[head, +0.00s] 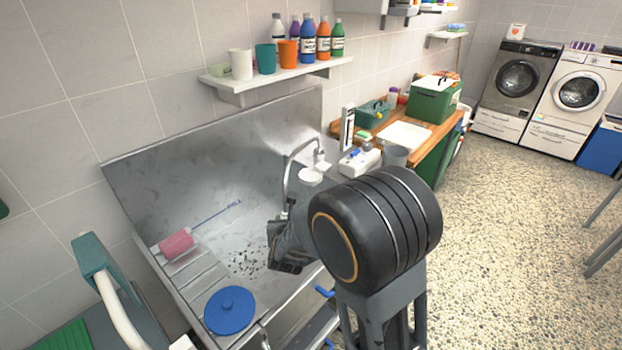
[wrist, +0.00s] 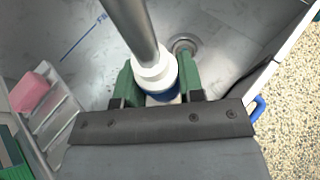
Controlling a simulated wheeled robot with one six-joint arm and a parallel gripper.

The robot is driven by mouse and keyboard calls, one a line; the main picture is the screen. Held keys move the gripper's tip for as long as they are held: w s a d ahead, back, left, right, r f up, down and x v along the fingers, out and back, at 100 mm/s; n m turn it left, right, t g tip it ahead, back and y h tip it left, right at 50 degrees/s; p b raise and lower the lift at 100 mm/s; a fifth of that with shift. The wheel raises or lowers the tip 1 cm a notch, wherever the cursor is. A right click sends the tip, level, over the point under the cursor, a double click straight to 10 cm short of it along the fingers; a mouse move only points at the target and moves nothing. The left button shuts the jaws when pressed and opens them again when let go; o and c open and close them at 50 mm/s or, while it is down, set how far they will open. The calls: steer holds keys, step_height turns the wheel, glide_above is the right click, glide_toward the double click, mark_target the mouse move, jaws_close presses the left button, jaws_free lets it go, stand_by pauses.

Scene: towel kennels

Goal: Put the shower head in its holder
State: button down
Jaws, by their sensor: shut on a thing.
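My gripper (wrist: 160,88) has its green fingers closed on both sides of the shower head (wrist: 152,72), a white piece with a blue band. A thick grey metal hose or pipe (wrist: 129,22) runs up from it in the wrist view. In the head view my gripper (head: 287,250) is low over the steel sink, and the curved metal hose (head: 287,180) comes down to it from the sink's back right corner. The shower head's lower part is hidden by the gripper. A small white round piece (head: 311,175) beside the hose may be the holder; I cannot tell.
A shelf (head: 280,75) with cups and bottles hangs above. A wooden counter (head: 425,150) stands right; the floor there is open.

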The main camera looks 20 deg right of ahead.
step_height(320, 180, up, 16)
steer(key=p, duration=0.9)
steer(key=w+d+b, duration=0.5)
steer(key=w+d, duration=0.2)
steer(key=w, duration=0.4)
steer(key=shift+w+d, duration=0.15)
steer(key=shift+w, duration=0.15)
steer(key=w+d+p, duration=0.2)
steer(key=w+d, duration=0.5)
steer(key=w, duration=0.4)
steer(key=shift+w+d+p, duration=0.15)
steer(key=shift+w+p, duration=0.15)
steer(key=shift+p, duration=0.05)
